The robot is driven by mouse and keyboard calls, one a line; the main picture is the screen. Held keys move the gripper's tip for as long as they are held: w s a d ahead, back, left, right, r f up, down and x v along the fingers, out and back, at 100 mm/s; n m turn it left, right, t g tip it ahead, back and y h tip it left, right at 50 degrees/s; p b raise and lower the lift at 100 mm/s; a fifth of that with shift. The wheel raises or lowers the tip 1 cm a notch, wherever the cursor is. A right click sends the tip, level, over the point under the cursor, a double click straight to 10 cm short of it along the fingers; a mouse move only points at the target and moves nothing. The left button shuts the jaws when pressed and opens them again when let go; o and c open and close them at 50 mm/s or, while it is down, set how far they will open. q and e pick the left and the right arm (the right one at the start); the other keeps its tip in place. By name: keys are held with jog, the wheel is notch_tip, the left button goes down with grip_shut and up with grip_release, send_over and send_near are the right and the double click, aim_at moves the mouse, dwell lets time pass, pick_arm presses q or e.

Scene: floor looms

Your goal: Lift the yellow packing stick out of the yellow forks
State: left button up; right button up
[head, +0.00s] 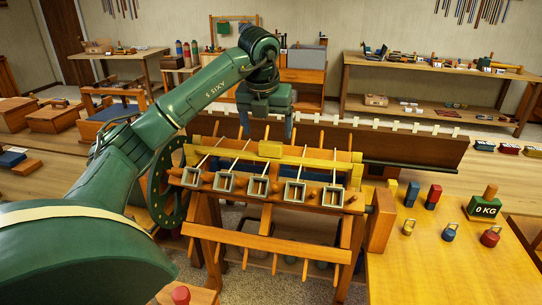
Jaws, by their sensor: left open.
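The yellow packing stick (314,161) lies across the wooden loom frame, with a thicker yellow block (270,149) at its middle. Yellow pieces that look like the forks stand near its two ends, one at the left (191,154) and one at the right (356,174). Exactly how the stick sits in them is too small to tell. My left gripper (267,129) is open and points down above and slightly behind the middle block. Its fingers are spread left and right, with nothing between them. My right gripper is not in view.
A row of grey square frames (258,188) stands in front of the stick, with thin rods running over it. A dark wheel (166,184) is at the loom's left.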

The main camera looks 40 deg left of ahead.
aim_at(271, 142)
pick_arm(q)
jog(key=shift+p+x, duration=0.65)
jog(key=shift+x, duration=2.3)
jog(key=shift+w+d, duration=0.15)
jog(key=c, duration=1.1)
jog(key=shift+r, duration=0.15)
jog(key=shift+w+r, duration=0.1)
jog(key=shift+r, duration=0.2)
notch_tip(271, 142, up, 17)
jog(key=p, duration=0.1)
jog(key=shift+r, duration=0.15)
